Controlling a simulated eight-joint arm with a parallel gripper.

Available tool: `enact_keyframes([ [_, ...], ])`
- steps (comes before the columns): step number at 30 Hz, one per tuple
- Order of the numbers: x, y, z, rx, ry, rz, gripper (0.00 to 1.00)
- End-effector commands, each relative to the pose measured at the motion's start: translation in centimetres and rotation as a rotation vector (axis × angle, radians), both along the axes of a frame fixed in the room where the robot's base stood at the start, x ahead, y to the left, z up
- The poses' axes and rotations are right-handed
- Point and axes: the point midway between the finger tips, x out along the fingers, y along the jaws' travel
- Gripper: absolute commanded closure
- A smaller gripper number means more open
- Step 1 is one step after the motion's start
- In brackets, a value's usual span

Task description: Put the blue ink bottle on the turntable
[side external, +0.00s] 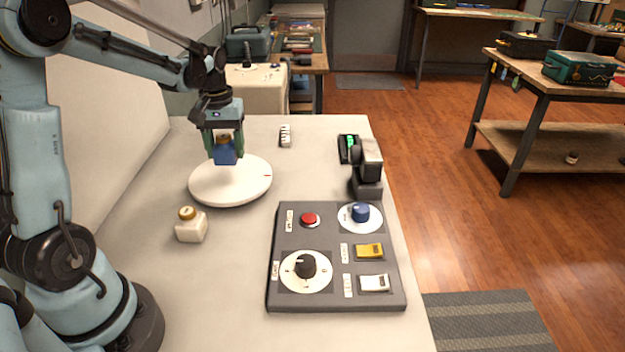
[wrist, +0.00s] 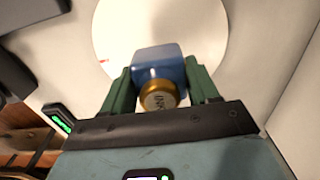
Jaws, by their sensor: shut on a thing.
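The blue ink bottle (side external: 226,152) is between the fingers of my gripper (side external: 223,150), over the white round turntable (side external: 230,187). My gripper is shut on it. In the wrist view the bottle (wrist: 158,62) shows its gold cap (wrist: 158,97) toward the camera, with the green fingers of my gripper (wrist: 160,85) on both sides. The turntable (wrist: 205,30) lies behind the bottle there. I cannot tell whether the bottle's base touches the turntable.
A white bottle with a gold cap (side external: 191,225) stands in front of the turntable. A grey control panel (side external: 335,295) with knobs and switches lies at the front right. A dark device (side external: 367,170) stands near the table's right edge. A small white block (side external: 285,136) lies behind.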

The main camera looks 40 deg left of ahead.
Motion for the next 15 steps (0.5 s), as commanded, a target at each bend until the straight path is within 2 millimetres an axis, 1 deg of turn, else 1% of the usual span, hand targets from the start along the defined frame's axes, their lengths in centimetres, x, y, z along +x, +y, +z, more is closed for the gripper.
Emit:
enact_keyframes([
  [6, 0.0, 0.1, -2.6, 0.000, 0.000, 0.000, 0.74],
  [9, 0.0, 0.0, -3.6, 0.000, 0.000, 0.000, 0.74],
  [15, 0.0, 0.0, -4.0, 0.000, 0.000, 0.000, 0.74],
])
